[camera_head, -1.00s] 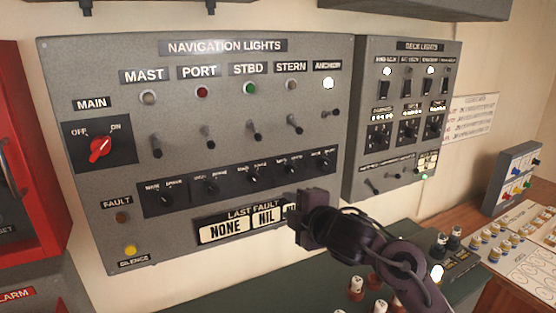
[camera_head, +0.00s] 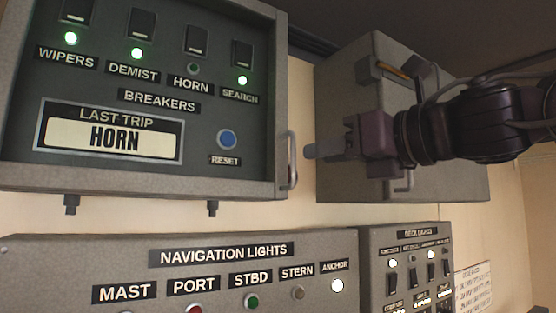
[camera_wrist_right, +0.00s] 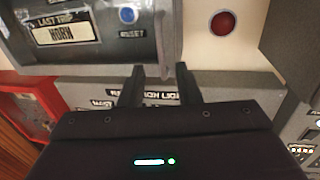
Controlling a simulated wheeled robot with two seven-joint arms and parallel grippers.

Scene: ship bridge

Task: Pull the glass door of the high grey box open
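The high grey box (camera_head: 150,180) with breakers fills the upper left of the head view, and its glass front looks shut. Its upright bar handle (camera_head: 291,160) is at the right edge of the door. My right gripper (camera_head: 314,151) comes in from the right, with its fingertips just right of the handle and apart from it. In the right wrist view the two fingers (camera_wrist_right: 160,72) are spread with nothing between them, and the box's right edge (camera_wrist_right: 172,35) lies just beyond. My left gripper is not in view.
A second grey box (camera_head: 345,90) hangs behind my right arm. Below are the navigation lights panel (camera_head: 60,265) and the deck lights panel (camera_head: 375,250). A round red thing (camera_wrist_right: 223,22) shows against the pale wall in the right wrist view.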

